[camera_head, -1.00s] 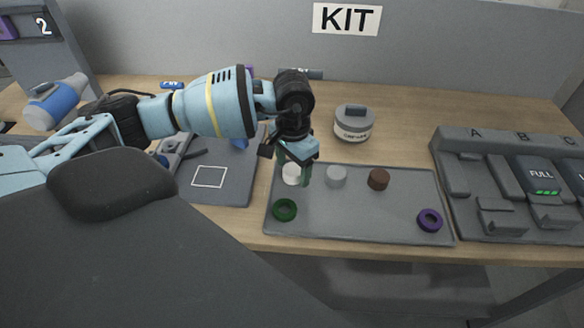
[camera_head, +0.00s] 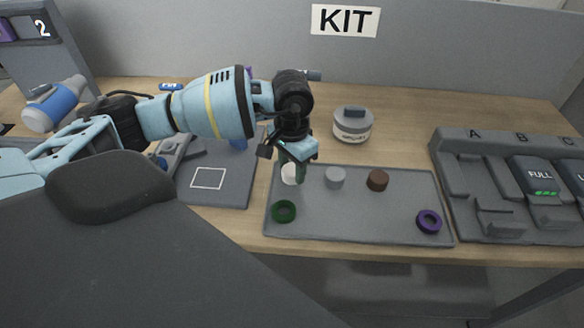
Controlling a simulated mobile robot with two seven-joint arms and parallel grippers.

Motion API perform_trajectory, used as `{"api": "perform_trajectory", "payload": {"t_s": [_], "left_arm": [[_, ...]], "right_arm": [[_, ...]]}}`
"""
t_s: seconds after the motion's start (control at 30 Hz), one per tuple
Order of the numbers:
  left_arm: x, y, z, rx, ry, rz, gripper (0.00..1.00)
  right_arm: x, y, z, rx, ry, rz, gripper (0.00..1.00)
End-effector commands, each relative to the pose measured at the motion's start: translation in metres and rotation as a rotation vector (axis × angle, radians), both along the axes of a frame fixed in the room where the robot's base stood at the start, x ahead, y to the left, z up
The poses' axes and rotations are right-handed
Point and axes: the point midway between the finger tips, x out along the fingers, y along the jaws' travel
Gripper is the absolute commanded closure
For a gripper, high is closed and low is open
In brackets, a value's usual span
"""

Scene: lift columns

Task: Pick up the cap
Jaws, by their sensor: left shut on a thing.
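A white cap (camera_head: 288,174) is at the upper left of the grey tray (camera_head: 350,222). My left gripper (camera_head: 290,172) points down over it and is shut on it; the fingers hide part of the cap. I cannot tell whether the cap is clear of the tray surface. A grey cap (camera_head: 335,177) and a brown cap (camera_head: 378,180) sit on the tray to the right. My right gripper does not show.
A green ring (camera_head: 284,211) and a purple ring (camera_head: 429,221) lie on the tray. A round grey container (camera_head: 352,124) stands behind it. A charger rack (camera_head: 486,215) is at the right. A grey pad with a white square (camera_head: 208,178) is at the left.

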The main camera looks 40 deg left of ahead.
Motion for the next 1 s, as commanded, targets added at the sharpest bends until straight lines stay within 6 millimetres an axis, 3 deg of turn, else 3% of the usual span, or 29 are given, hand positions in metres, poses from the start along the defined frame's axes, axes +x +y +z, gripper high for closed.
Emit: {"api": "perform_trajectory", "payload": {"t_s": [0.27, 0.7, 1.0], "left_arm": [[0.001, 0.0, 0.031, 0.0, -0.003, 0.0, 0.81], [-0.061, -0.086, 0.039, -0.001, 0.0, -0.009, 0.81], [-0.088, -0.123, 0.044, 0.0, 0.0, -0.003, 0.81]], "right_arm": [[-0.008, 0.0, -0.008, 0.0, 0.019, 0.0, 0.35], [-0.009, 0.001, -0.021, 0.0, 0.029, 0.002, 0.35], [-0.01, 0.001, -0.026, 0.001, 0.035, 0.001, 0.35]]}}
